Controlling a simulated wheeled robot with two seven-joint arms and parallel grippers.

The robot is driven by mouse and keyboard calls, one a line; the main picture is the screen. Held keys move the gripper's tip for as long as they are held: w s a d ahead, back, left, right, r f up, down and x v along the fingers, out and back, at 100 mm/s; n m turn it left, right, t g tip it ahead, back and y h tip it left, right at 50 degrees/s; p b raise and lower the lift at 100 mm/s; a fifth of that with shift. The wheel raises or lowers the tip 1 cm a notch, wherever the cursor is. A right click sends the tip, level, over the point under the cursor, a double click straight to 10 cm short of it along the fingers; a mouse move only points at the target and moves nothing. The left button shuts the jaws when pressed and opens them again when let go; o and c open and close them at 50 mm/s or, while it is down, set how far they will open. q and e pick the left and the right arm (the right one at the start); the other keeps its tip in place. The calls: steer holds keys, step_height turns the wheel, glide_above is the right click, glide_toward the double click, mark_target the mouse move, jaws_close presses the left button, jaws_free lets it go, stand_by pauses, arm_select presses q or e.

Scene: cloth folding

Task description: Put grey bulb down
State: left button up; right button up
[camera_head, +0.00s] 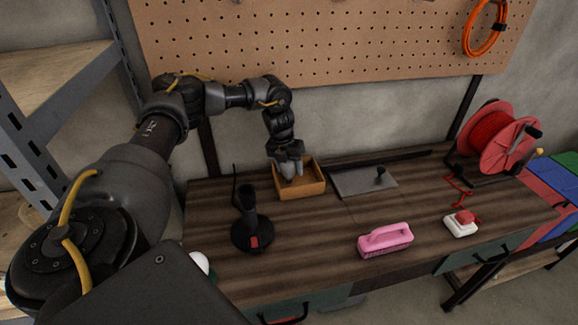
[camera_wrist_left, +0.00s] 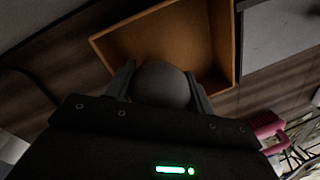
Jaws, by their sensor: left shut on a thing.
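My left gripper (camera_head: 289,170) is shut on the grey bulb and is at the open wooden box (camera_head: 304,192) at the back of the workbench. In the left wrist view the round grey bulb (camera_wrist_left: 162,83) sits between the two fingers of the left gripper (camera_wrist_left: 160,86). The open box (camera_wrist_left: 190,30) lies beyond it, and its bare floor shows. I cannot tell whether the bulb touches the box. In the head view the bulb is mostly hidden by the fingers. My right gripper is not in view.
A black lamp base (camera_head: 252,232) stands left of the box. A grey plate (camera_head: 362,180) lies to its right. A pink brush (camera_head: 385,240), a white and red block (camera_head: 460,223) and a red cable reel (camera_head: 495,140) are further right. A white round thing (camera_head: 200,262) shows near the front left.

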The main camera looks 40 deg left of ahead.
arm_select(q)
steer(key=shift+d, duration=0.1)
steer(key=shift+f, duration=0.55)
steer(key=o, duration=0.8)
steer(key=shift+r, duration=0.25)
steer(key=r, duration=0.2)
steer(key=r+b, duration=0.1)
steer(key=r, duration=0.2)
steer(key=s+r, duration=0.1)
steer(key=r, duration=0.2)
steer(key=shift+a+r, duration=0.1)
steer(key=shift+a, duration=0.25)
steer(key=shift+s, duration=0.1)
